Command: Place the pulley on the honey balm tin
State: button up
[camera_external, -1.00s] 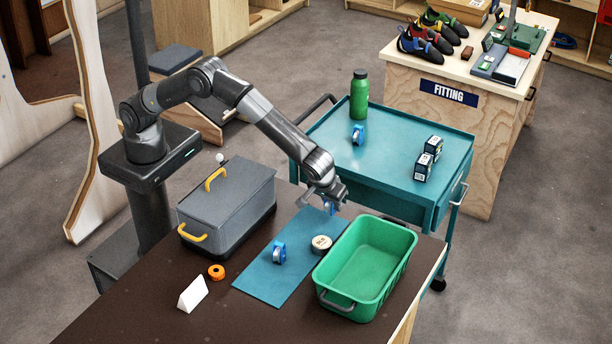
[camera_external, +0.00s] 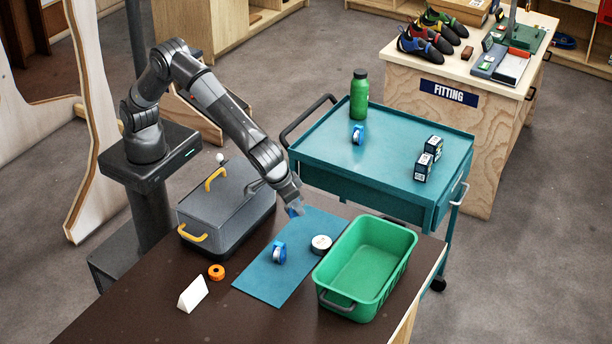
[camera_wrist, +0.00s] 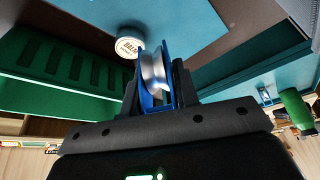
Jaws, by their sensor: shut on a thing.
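The honey balm tin (camera_external: 321,243), round with a white lid, stands on the blue mat (camera_external: 262,284) beside the green bin. It also shows in the wrist view (camera_wrist: 130,42), beyond the held pulley. My gripper (camera_external: 293,208) is shut on a blue pulley with a silver wheel (camera_wrist: 153,72). It holds the pulley up, apart from the tin, to the tin's far left near the mat's edge. In the external view the held pulley is mostly hidden by the gripper. A second blue pulley (camera_external: 279,253) stands on the mat, left of the tin.
A green bin (camera_external: 347,303) stands right of the mat. A grey lidded box (camera_external: 225,205) with yellow handles stands left. An orange tape roll (camera_external: 216,272) and a white tent card (camera_external: 193,293) lie nearer. A teal cart (camera_external: 395,160) behind bears another blue pulley (camera_external: 357,134), a bottle and small boxes.

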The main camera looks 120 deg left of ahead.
jog(key=w+d+r+m+t+h, duration=0.25)
jog(key=d+m, duration=0.35)
jog(key=m, duration=0.3)
jog(key=m+h, duration=0.1)
jog(key=m, duration=0.1)
send_over(329, 245)
jog(key=s, duration=0.2)
jog(key=shift+g, duration=0.35)
jog(key=f, duration=0.6)
jog(key=shift+w+f, duration=0.2)
jog(key=shift+f, duration=2.05)
jog(key=o, duration=1)
jog(key=shift+f, duration=0.15)
